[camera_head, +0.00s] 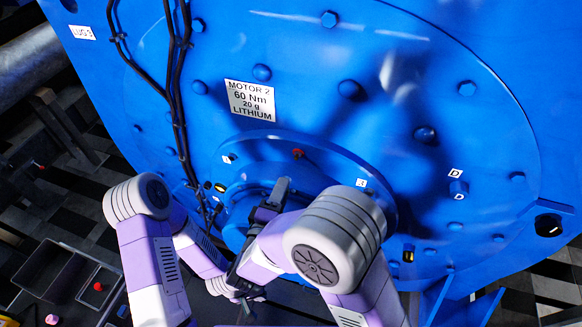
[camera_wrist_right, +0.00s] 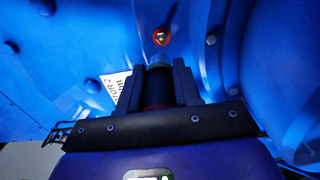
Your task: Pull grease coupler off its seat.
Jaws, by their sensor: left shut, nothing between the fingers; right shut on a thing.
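In the right wrist view my right gripper (camera_wrist_right: 161,84) is shut on a dark cylinder with a teal end, which I take to be the grease coupler (camera_wrist_right: 158,88). A red-ringed fitting (camera_wrist_right: 160,37) on the blue motor face shows beyond its end, apart from it in the picture. I cannot tell whether the coupler touches its seat. In the head view the right gripper (camera_head: 281,187) is in front of the lower motor hub, and the coupler is hidden. The red fitting (camera_head: 298,153) shows just above it. My left gripper (camera_head: 257,294) is low, below the right one, shut and empty.
The blue motor face (camera_head: 300,60) with bolts fills the view. A label (camera_head: 251,100) reads MOTOR 2, 60 Nm, 20 g, LITHIUM. Black cables (camera_head: 175,90) run down the left side. A dark tray (camera_head: 48,270) stands at lower left.

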